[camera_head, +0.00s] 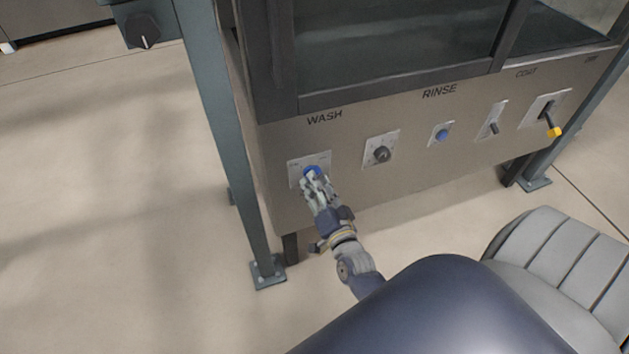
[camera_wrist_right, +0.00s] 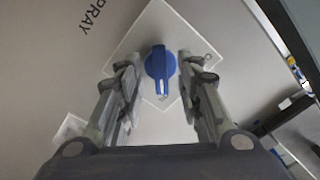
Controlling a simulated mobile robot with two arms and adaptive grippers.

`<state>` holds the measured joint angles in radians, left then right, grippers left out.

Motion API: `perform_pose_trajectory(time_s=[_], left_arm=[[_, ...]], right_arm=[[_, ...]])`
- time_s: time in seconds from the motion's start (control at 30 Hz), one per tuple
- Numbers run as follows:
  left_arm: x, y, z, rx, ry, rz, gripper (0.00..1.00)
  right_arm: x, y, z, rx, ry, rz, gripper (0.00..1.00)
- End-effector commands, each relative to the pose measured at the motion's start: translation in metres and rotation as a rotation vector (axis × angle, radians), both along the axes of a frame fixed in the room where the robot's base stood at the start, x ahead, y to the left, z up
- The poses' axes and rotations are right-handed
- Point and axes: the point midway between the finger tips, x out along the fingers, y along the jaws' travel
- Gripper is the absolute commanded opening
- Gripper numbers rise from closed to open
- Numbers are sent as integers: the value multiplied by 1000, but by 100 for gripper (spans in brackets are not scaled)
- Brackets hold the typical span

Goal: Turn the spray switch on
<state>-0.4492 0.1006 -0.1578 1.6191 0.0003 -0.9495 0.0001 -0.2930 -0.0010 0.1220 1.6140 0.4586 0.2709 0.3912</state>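The spray switch is a blue rotary knob (camera_head: 312,171) on a pale square plate (camera_head: 295,175), at the left end of the machine's front panel. In the right wrist view the blue knob (camera_wrist_right: 160,65) sits mid-picture on its tilted plate (camera_wrist_right: 150,30), with lettering reading "PRAY" beside it. Its handle points down in that picture. The plate's marks are too small to read. My right gripper (camera_head: 316,182) is at the knob, partly covering it. Its fingers (camera_wrist_right: 159,75) are apart, one on each side, with visible gaps to the knob. My left gripper is out of view.
Right along the panel are a dark knob (camera_head: 382,154), a blue button (camera_head: 442,135), a toggle switch (camera_head: 493,122) and a yellow-tipped lever (camera_head: 553,130). A teal post (camera_head: 228,130) stands just left of the panel. The floor left of it is clear.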

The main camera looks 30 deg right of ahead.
Motion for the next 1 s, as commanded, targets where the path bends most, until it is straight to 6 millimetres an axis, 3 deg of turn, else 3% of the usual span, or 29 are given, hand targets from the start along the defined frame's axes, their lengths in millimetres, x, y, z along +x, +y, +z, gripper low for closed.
perform_pose_trajectory(time_s=[0.3, 0.5, 1.0], left_arm=[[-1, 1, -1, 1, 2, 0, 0], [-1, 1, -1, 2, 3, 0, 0], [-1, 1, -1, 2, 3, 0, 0]], right_arm=[[-64, 16, -1, 1, 3, 1, 33], [-90, 22, -1, 1, 2, 1, 33], [-97, 24, 0, 2, -1, 1, 33]])
